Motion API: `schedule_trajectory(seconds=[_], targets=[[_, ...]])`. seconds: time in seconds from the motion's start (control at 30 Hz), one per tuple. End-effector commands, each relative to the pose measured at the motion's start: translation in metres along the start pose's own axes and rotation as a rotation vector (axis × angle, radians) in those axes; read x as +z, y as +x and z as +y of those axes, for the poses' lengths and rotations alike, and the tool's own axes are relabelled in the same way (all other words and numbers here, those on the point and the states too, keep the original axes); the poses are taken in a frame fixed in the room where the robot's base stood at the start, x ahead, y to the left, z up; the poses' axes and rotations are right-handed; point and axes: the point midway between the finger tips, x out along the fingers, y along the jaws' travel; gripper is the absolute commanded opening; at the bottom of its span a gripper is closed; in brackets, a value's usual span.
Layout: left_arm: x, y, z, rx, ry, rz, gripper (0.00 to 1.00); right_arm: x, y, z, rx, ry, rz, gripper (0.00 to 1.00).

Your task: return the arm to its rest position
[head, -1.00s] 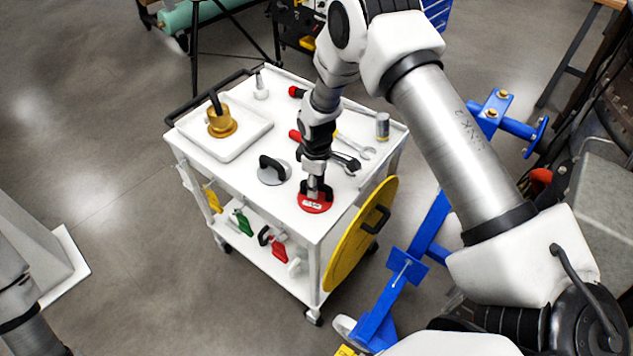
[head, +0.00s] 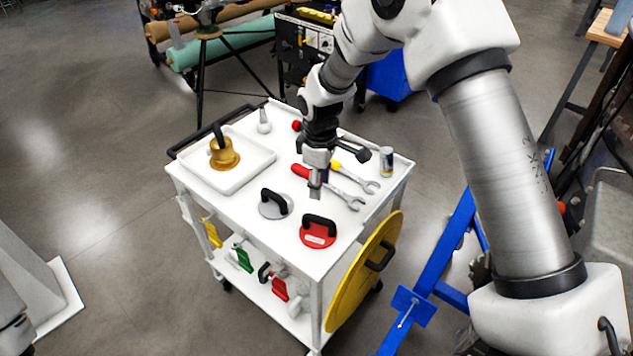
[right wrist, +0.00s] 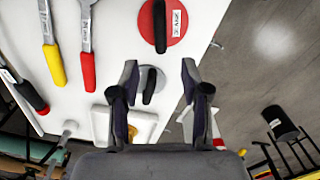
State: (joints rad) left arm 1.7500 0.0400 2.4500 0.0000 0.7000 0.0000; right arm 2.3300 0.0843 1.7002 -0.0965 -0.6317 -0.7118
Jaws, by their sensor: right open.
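My right gripper (head: 316,180) hangs above the white cart top, and nothing is between its fingers. In the right wrist view its two fingers (right wrist: 158,82) stand wide apart. The red disc with a black handle (head: 318,232) rests on the cart top near its front corner, apart from the gripper; it also shows in the right wrist view (right wrist: 174,30). The grey disc with a black handle (head: 274,205) lies left of it. My left gripper is not in view; only part of the left arm shows at the left edge.
The white cart (head: 240,206) also carries a tray (head: 258,160) with a brass piece (head: 224,154), wrenches (head: 345,197) and a small can (head: 386,161). A yellow disc (head: 362,275) hangs on its right side. A blue stand (head: 425,270) is right of the cart.

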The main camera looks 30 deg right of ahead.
Motion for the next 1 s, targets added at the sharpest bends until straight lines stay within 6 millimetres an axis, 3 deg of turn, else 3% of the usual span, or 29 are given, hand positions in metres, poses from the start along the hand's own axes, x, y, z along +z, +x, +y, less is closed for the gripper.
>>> schedule_trajectory(seconds=[0.23, 0.37, 0.47, 0.6, 0.73, 0.8, 0.87, 0.93, 1.0], targets=[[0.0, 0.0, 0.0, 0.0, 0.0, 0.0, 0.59, 0.001, 0.004, -0.001, -0.004, 0.0, -0.004, 0.46], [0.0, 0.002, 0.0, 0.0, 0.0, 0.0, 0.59, 0.013, 0.041, -0.012, -0.051, -0.002, -0.06, 0.46], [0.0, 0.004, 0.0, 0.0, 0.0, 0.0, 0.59, 0.043, 0.089, -0.043, -0.138, -0.008, -0.158, 0.46], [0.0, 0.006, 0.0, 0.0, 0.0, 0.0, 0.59, 0.104, 0.161, -0.108, -0.254, 0.011, -0.278, 0.46], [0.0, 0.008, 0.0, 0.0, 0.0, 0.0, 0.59, 0.166, 0.213, -0.175, -0.291, 0.117, -0.336, 0.46], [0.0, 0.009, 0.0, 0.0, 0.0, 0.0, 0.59, 0.203, 0.233, -0.214, -0.278, 0.222, -0.348, 0.46], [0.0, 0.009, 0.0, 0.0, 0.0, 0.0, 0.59, 0.227, 0.24, -0.239, -0.238, 0.332, -0.328, 0.46], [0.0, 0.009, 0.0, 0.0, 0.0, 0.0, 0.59, 0.238, 0.239, -0.25, -0.174, 0.46, -0.27, 0.46], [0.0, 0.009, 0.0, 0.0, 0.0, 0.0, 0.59, 0.234, 0.233, -0.247, -0.106, 0.574, -0.182, 0.46]])
